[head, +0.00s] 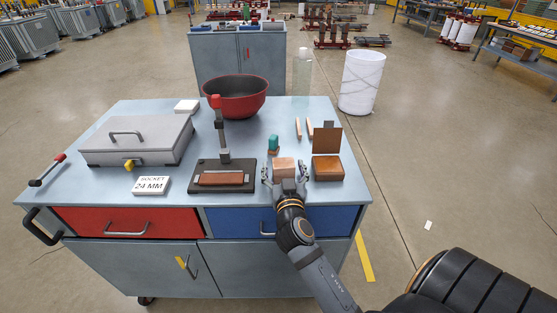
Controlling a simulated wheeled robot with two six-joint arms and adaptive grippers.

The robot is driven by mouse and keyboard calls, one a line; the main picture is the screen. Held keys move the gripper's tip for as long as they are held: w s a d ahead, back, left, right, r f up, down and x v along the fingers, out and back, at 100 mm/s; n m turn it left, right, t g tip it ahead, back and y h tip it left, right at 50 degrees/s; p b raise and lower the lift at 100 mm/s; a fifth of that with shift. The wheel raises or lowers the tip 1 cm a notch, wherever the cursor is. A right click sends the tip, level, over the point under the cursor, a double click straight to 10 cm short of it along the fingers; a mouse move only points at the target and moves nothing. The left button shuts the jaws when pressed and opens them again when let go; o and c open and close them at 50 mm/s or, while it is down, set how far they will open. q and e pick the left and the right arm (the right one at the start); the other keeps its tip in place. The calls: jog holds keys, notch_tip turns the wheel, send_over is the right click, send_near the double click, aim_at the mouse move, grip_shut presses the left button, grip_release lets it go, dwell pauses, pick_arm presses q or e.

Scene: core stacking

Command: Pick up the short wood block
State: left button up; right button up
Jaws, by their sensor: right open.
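A short, light-brown wood block (284,167) stands on the workbench top near its front edge. My right gripper (284,173) is open, with one finger on each side of the block. Whether the fingers touch it cannot be told. The gripper's palm and wrist hide the lower front of the block. My left gripper is not in view.
An open wooden box (328,168) stands close to the right of my gripper. A black stand with a brown block (221,179) is to the left, and a small teal item (273,144) is just behind. A red bowl (236,101), grey case (137,139) and "24 MM" sign (151,185) share the bench (100,186).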

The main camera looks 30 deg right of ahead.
aim_at(284, 163)
jog(key=shift+s+a+r, duration=0.45)
jog(key=shift+s+r, duration=0.05)
jog(key=shift+s, duration=0.15)
jog(key=c, duration=0.3)
jog(key=shift+d+f, duration=0.1)
jog(key=shift+c, duration=1.4)
jog(key=shift+w, duration=0.2)
jog(key=shift+c, duration=1.2)
jog(key=shift+s, duration=0.1)
jog(key=c, duration=0.5)
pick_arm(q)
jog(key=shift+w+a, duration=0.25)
pick_arm(e)
jog(key=shift+r, duration=0.3)
notch_tip(284, 163, up, 10)
jog(key=shift+f+p, duration=0.2)
jog(key=shift+p, duration=0.9)
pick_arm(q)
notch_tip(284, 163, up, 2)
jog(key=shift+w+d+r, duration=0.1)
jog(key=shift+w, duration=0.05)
